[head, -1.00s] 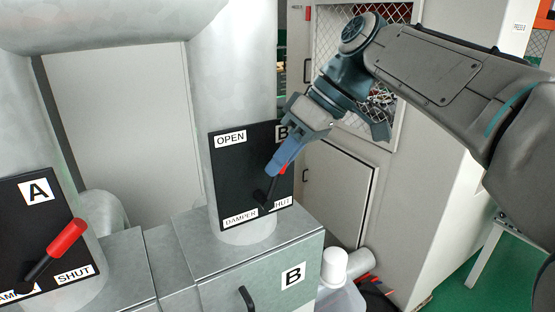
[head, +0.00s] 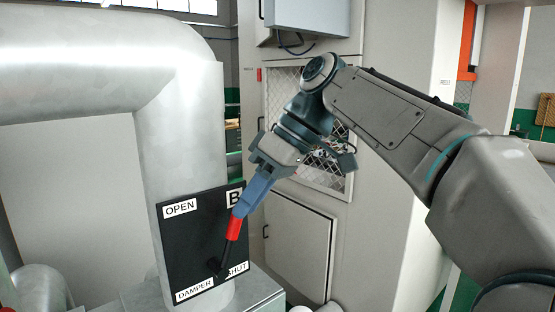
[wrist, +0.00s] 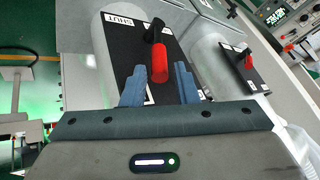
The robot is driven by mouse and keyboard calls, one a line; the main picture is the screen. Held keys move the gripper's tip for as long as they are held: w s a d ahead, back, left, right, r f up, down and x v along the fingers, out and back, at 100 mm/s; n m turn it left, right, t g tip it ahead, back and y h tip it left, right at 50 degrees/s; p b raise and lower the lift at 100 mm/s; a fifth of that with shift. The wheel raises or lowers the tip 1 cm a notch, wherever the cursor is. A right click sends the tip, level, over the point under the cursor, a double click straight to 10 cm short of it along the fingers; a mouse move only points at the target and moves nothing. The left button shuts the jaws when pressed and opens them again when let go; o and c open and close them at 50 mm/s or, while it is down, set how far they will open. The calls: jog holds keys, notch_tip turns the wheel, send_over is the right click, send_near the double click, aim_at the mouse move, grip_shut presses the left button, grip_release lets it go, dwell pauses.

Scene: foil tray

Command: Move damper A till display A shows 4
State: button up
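The damper B plate (head: 190,245) is black, on a grey duct in the head view. Its lever has a red handle (head: 234,229) tilted up to the right, its pivot near the SHUT label. My gripper (head: 242,207) is at the handle's upper end. In the wrist view my gripper (wrist: 159,78) is open, blue fingers on either side of the red handle (wrist: 160,64), with gaps showing. A second black plate (wrist: 232,70) with a red-handled lever (wrist: 248,62) is at right there; its letter is unreadable. Damper A's plate is outside the head view.
A panel with green characters (wrist: 275,15), too small to read, is at the wrist view's upper right. A grey cabinet with a mesh window (head: 325,165) stands behind my arm. A large duct bend (head: 150,60) fills the left.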

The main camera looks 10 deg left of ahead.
jog(key=p+v, duration=0.1)
jog(key=v, duration=0.8)
